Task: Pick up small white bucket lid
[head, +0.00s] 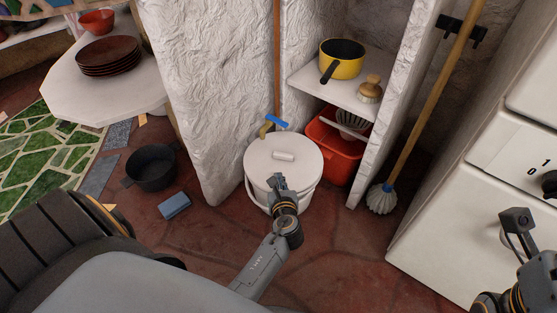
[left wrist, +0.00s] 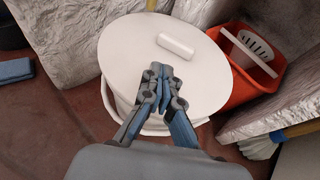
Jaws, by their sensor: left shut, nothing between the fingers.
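The white bucket lid (head: 262,160) lies on top of the white bucket (head: 256,188), which stands on the floor against the rough wall. The lid has a small white bar handle (head: 284,156) on it. The lid (left wrist: 130,52) and its handle (left wrist: 176,46) also show in the left wrist view. My left gripper (head: 277,181) is shut and empty, over the near part of the lid and short of the handle. Its fingertips (left wrist: 163,74) hide part of the lid's near edge. Of my right arm, only a part shows at the lower right; its fingers are not visible.
A red bin (head: 329,152) stands right of the bucket, under a shelf with a yellow pot (head: 342,59) and a brush. A mop leans further right near a white appliance (head: 455,205). A blue sponge (head: 174,206) and a black pot (head: 151,168) are on the floor at left.

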